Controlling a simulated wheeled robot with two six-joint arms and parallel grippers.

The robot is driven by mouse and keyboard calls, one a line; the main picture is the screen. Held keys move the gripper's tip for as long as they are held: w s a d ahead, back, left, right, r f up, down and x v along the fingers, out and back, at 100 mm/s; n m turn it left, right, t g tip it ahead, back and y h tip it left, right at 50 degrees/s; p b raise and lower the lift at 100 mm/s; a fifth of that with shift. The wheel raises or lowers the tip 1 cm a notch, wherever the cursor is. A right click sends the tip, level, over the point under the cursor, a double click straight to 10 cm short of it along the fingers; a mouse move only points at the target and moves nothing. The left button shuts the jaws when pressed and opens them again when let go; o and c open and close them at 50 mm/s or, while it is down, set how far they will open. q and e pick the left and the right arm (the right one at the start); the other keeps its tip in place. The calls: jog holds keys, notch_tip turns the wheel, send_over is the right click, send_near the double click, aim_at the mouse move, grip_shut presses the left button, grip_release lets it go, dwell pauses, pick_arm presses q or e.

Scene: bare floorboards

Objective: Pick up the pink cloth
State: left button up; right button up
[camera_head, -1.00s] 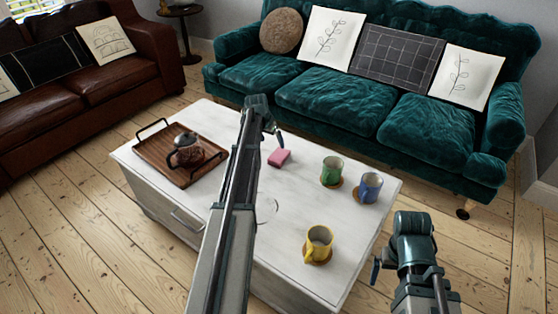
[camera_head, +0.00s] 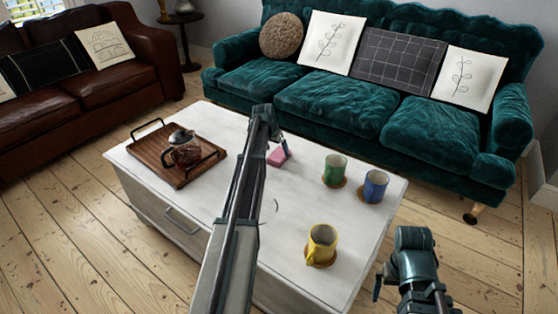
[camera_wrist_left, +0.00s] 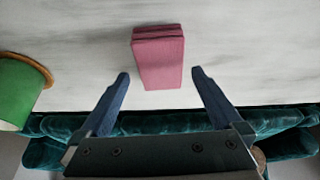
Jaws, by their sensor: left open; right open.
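The pink cloth (camera_head: 279,157) is a small folded block lying on the white coffee table (camera_head: 300,200). In the left wrist view the pink cloth (camera_wrist_left: 158,58) shows whole, ahead of and between the fingers. My left gripper (camera_head: 284,145) reaches over the table from the near side and is at the cloth in the head view, covering part of it. In the left wrist view my left gripper (camera_wrist_left: 160,88) is open and empty, its two fingers apart on either side of the cloth's near end. My right gripper (camera_head: 377,285) is off the table's right side, away from the cloth.
A green mug (camera_head: 335,170), a blue mug (camera_head: 375,186) and a yellow mug (camera_head: 321,244) stand on coasters right of the cloth. A wooden tray (camera_head: 150,158) with a teapot (camera_head: 184,150) is on the left. A teal sofa (camera_head: 330,105) stands behind the table.

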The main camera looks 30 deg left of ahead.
aim_at(279, 154)
pick_arm(q)
jog(key=b+x, duration=0.2)
jog(key=x, duration=0.2)
jog(key=shift+w+b, duration=0.2)
jog(key=shift+b, duration=0.2)
jog(key=shift+r, duration=0.15)
jog(key=shift+f, duration=0.25)
jog(key=c, duration=1.2)
